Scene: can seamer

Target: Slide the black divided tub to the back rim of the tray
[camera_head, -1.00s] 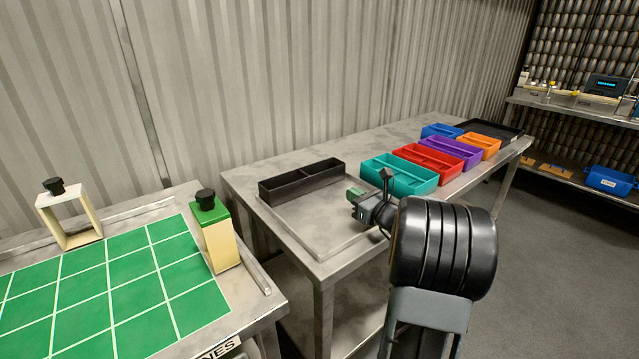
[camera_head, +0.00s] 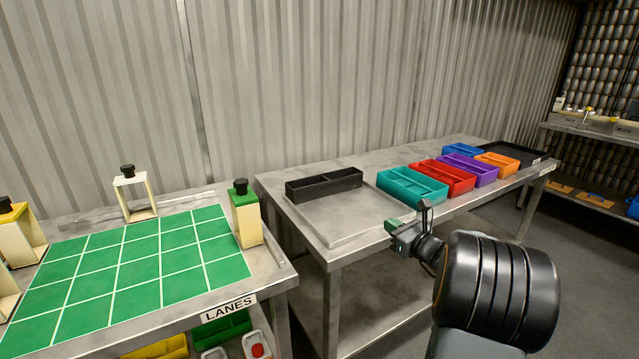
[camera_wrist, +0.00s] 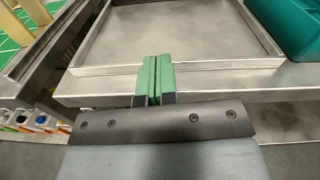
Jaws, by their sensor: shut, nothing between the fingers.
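The black divided tub (camera_head: 324,186) lies along the back rim of the metal tray (camera_head: 345,237) in the head view, on the side by the wall. The front part of the tray is bare, and its near rim shows in the wrist view (camera_wrist: 200,66). The tub is not in the wrist view. My gripper (camera_head: 392,225) is at the front edge of the table, near the tray's front right corner, away from the tub. Its green fingertips (camera_wrist: 154,75) are together with nothing between them.
A teal bin (camera_head: 412,188) stands right of the tray, with red (camera_head: 442,176), purple (camera_head: 474,169), orange and blue bins beyond. A corrugated wall is close behind the table. A green-gridded table (camera_head: 135,262) with box frames stands at left.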

